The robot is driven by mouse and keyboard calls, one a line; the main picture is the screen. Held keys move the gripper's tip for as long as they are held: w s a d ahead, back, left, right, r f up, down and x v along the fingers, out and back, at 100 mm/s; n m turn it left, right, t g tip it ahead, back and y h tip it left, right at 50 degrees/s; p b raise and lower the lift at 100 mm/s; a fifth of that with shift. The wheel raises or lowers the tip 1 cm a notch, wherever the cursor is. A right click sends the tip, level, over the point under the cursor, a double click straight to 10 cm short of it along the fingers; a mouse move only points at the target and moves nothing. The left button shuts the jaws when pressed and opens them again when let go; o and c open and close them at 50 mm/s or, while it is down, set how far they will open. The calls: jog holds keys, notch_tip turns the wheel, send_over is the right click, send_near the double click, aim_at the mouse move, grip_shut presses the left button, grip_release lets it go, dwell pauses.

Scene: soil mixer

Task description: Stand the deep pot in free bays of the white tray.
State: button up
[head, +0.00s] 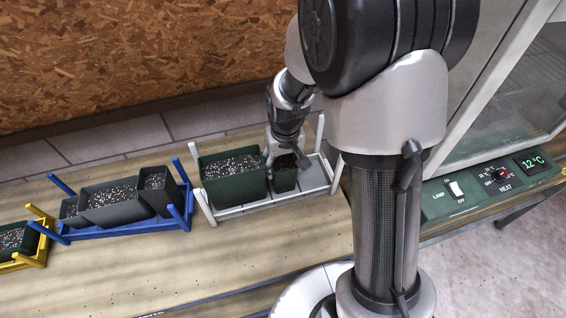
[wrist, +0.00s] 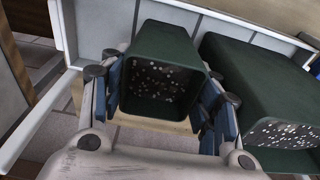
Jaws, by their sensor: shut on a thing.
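The deep pot (head: 285,179) is a narrow dark green pot with speckled soil. My gripper (head: 286,158) is shut on it near the rim. In the wrist view, the pot (wrist: 165,45) sits between my two blue-padded fingers. The white tray (head: 268,207) has corner posts. The held pot appears upright within the tray's outline, just right of a large green pot (head: 232,178). I cannot tell whether its base touches the tray floor. In the wrist view, the tray's pale floor (wrist: 95,35) shows left of the held pot.
The large pot fills the tray's left part; the right end looks empty. A blue tray (head: 115,232) with several grey pots and a yellow tray (head: 30,262) stand further left. A green control panel (head: 490,190) is at right. The bench front is clear.

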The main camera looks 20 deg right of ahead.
aim_at(282, 164)
jog(key=o, duration=0.8)
jog(key=shift+o, duration=0.2)
jog(key=shift+r, duration=0.1)
jog(key=shift+r+p, duration=1.8)
jog(key=shift+r, duration=0.35)
notch_tip(282, 164, up, 12)
jog(key=s, duration=0.1)
jog(key=shift+s, duration=0.25)
